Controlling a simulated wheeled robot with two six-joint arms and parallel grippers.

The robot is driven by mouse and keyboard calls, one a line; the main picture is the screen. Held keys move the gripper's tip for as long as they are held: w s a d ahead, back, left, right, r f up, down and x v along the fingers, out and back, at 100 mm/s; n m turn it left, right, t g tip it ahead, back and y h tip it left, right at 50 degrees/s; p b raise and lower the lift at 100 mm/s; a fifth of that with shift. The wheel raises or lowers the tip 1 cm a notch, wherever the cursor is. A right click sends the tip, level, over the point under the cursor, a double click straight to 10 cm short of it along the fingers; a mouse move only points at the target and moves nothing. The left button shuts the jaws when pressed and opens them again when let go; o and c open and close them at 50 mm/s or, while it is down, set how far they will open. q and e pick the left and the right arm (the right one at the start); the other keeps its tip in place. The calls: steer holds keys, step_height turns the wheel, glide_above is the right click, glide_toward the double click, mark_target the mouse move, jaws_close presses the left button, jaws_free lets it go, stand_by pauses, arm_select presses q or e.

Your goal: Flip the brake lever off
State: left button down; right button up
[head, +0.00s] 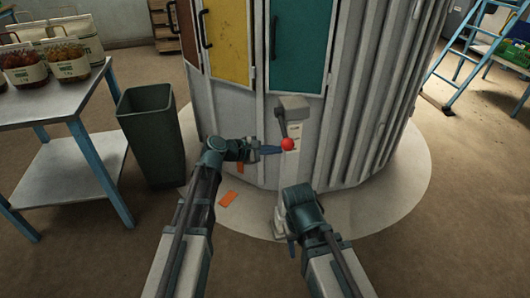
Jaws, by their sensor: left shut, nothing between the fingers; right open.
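The brake lever is a dark arm (283,123) with a red ball knob (288,144), hanging down from a grey housing (292,106) on the front of the round ribbed cabinet. A pale label strip with marks lies behind it. My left gripper (272,150) is shut and empty, its tips just left of the red knob; I cannot tell whether they touch it. My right gripper (291,248) is low in front of the cabinet, below the lever, pointing down and open. It is partly hidden by its own wrist.
The cabinet (355,110) has yellow (228,40) and teal (298,45) doors above. A dark bin (150,130) and a table (50,95) with sacks stand left. Orange slips (227,199) lie on the pale round floor base (400,190). A blue ladder (465,60) stands right.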

arm_select(q)
steer(key=shift+s+d+r+p, duration=0.25)
steer(key=shift+s+r+p, duration=0.1)
steer(key=shift+r, duration=0.25)
steer(key=shift+s+d+r+p, duration=0.25)
steer(key=shift+s+r, duration=0.1)
steer(key=shift+r, duration=0.2)
arm_select(e)
steer(key=shift+r, duration=1.15)
arm_select(q)
steer(key=shift+s+r+p, duration=0.2)
steer(key=shift+r+p, duration=0.15)
steer(key=shift+p, duration=0.2)
arm_select(e)
steer(key=shift+r, duration=0.55)
